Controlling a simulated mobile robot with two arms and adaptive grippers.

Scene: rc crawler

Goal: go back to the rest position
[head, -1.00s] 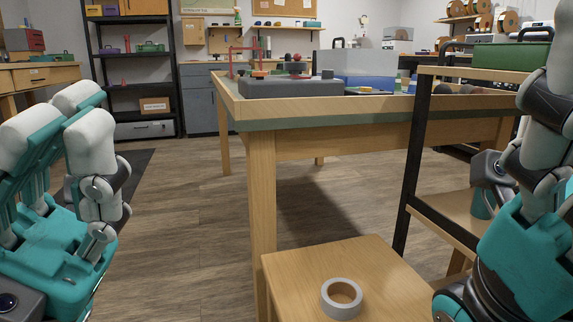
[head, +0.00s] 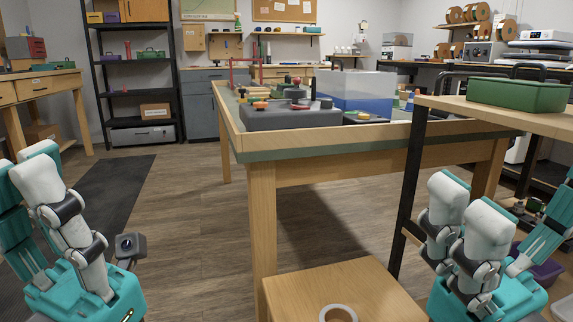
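My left gripper (head: 22,195) is at the lower left edge, over the floor, with its white-backed fingers pointing up. Its fingers look spread, part of it is cut off by the frame, and nothing shows in it. My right gripper (head: 515,205) is at the lower right, in front of the shelf unit. Its fingers also point up and stand apart, with nothing seen between them.
A wooden workbench (head: 262,178) carries a grey block (head: 288,118) and a blue-and-clear bin (head: 352,90). A low wooden stool (head: 300,290) holds a tape roll (head: 338,314). A green box (head: 515,95) sits on the right shelf (head: 480,107).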

